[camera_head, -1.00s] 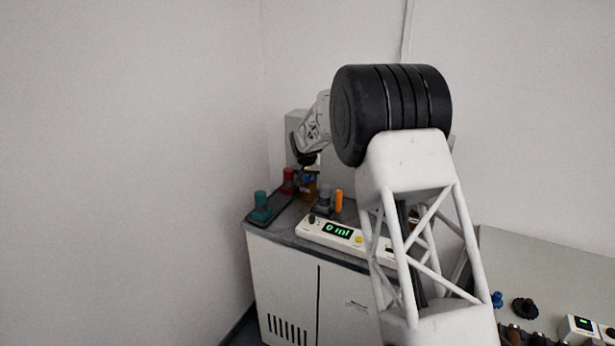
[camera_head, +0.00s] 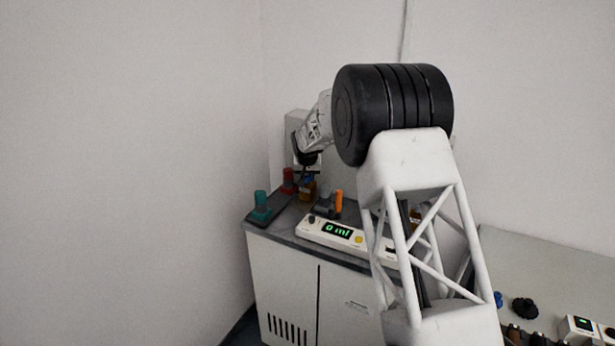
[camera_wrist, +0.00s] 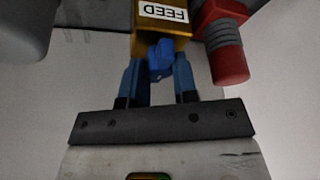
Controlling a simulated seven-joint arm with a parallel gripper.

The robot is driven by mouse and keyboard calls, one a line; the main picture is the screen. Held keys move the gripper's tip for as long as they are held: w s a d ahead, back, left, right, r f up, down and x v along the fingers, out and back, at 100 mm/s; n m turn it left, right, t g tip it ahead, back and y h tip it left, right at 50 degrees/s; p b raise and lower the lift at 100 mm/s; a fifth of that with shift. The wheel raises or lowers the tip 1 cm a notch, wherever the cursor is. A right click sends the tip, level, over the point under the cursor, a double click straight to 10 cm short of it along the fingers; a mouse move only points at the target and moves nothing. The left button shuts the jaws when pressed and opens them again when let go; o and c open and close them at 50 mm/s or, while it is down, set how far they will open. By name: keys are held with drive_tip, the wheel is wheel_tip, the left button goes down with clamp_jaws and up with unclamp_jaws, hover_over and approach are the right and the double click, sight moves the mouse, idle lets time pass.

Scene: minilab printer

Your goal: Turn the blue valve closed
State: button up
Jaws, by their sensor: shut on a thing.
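The blue valve (camera_wrist: 160,58) is a small blue handle on the front of a brass-coloured block (camera_wrist: 163,30) labelled FEED. In the wrist view it sits between the two blue fingertips of my gripper (camera_wrist: 160,80), which is shut on it. How far the valve is turned is hard to tell. In the head view my gripper (camera_head: 307,173) is at the back of the bench, just above the brass-coloured block (camera_head: 307,191). The valve is too small there to make out clearly.
A red cylinder (camera_wrist: 226,50) is close beside the block. On the bench also stand a teal cylinder (camera_head: 261,203), an orange cylinder (camera_head: 338,201), and a white panel (camera_head: 318,229) whose green display reads 0 ml. A wall is at the left.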

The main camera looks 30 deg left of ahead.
drive_tip(key=shift+n+g+y, duration=0.4)
drive_tip(key=shift+n+y, duration=0.1)
drive_tip(key=shift+n, duration=1.1)
drive_tip(key=n, duration=0.2)
drive_tip(key=n+g+y, duration=0.1)
drive_tip(key=n, duration=0.1)
drive_tip(key=shift+w+d+n+g, duration=0.1)
drive_tip(key=shift+n+g, duration=0.2)
drive_tip(key=n+g, duration=0.1)
drive_tip(key=n, duration=0.2)
drive_tip(key=shift+n+y, duration=0.3)
drive_tip(key=shift+n, duration=0.1)
drive_tip(key=shift+n+g, duration=1)
drive_tip(key=shift+n, duration=1.1)
drive_tip(key=shift+w, duration=0.1)
drive_tip(key=o, duration=0.9)
